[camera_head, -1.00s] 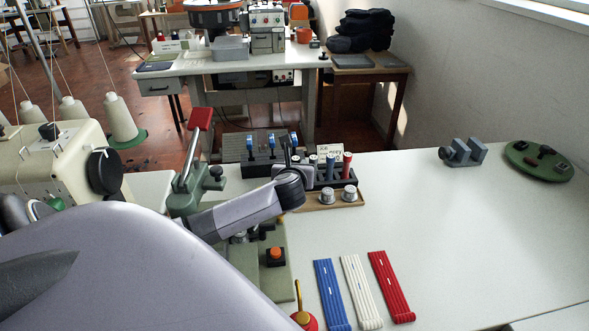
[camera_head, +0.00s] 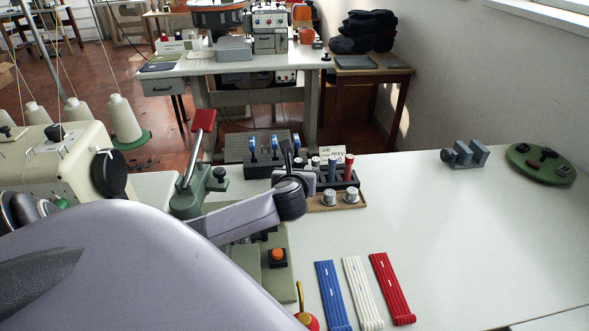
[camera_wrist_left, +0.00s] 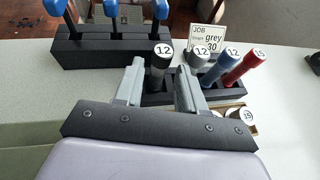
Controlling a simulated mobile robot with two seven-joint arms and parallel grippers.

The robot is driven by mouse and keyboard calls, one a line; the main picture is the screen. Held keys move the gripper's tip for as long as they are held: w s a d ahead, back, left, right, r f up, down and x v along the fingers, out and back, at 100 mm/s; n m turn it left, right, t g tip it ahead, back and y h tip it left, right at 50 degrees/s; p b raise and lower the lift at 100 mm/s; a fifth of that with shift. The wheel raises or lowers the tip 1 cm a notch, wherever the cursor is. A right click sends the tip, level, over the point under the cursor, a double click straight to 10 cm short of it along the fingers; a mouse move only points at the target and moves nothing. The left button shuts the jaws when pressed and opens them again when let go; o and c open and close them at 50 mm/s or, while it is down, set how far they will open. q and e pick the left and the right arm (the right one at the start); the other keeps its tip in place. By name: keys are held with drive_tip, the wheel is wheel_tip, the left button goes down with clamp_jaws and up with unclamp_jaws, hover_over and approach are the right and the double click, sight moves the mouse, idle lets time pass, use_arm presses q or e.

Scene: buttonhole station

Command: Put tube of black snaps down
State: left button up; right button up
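The tube of black snaps (camera_wrist_left: 158,72), dark with a white cap marked 12, stands upright at the left end of a black rack (camera_wrist_left: 222,95). My left gripper (camera_wrist_left: 160,80) has one finger on each side of it, with narrow gaps showing; the fingers look open around it. My right gripper is not in view.
Grey (camera_wrist_left: 200,58), blue (camera_wrist_left: 227,62) and red (camera_wrist_left: 245,66) tubes stand right of the black one. A job card (camera_head: 334,155) is behind them. A block with blue-handled tools (camera_head: 262,147) is behind left. Two metal pots (camera_head: 340,197) sit in front.

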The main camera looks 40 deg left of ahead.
use_arm(q)
drive_tip(key=v, duration=0.8)
drive_tip(key=shift+p, duration=0.35)
drive_tip(key=shift+r, duration=0.1)
